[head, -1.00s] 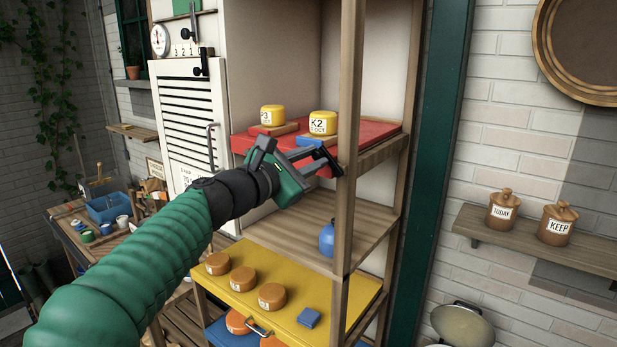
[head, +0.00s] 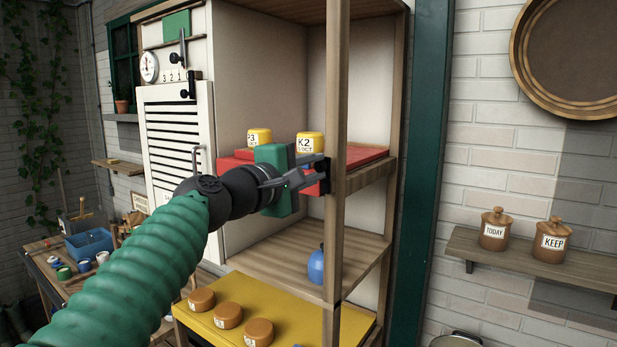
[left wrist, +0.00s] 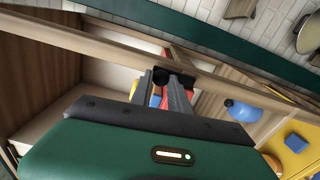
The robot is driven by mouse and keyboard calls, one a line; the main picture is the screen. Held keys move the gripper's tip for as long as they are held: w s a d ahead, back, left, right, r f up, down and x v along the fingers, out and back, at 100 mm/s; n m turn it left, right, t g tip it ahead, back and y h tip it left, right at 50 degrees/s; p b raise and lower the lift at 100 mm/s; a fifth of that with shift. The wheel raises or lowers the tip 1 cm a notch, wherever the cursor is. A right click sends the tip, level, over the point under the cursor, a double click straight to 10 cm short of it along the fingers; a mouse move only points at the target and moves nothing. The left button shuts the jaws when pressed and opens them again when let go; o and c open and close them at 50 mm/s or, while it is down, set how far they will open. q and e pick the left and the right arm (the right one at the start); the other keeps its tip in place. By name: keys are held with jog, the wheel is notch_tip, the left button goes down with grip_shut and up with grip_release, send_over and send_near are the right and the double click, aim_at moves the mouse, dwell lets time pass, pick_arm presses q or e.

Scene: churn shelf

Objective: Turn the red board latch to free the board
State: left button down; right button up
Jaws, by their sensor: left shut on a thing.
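The red board (head: 370,153) lies on the upper shelf of the open rack. Two yellow tubs, marked P3 (head: 259,138) and K2 (head: 310,143), stand at it. My left gripper (head: 318,178) is at the front wooden post, at the board's height, with its fingers closed on a small dark latch piece (head: 327,176). My right gripper is not in view.
The wooden post (head: 335,80) stands right at the gripper. A blue round flask (head: 316,266) sits on the shelf below. Orange rounds (head: 228,315) lie on a yellow board (head: 290,320) lower down. A wall shelf (head: 540,262) with two jars is at right.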

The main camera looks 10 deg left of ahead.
pick_arm(q)
jog(key=shift+d+f+m, duration=0.15)
jog(key=shift+f+m, duration=0.05)
jog(key=shift+m, duration=0.3)
jog(key=shift+d+f, duration=0.1)
jog(key=c, duration=1.3)
grip_release()
jog(key=shift+d, duration=0.25)
jog(key=shift+s+b, duration=0.1)
jog(key=shift+b, duration=0.25)
jog(key=b+v, duration=0.6)
jog(key=v, duration=1)
jog(key=shift+s, duration=0.25)
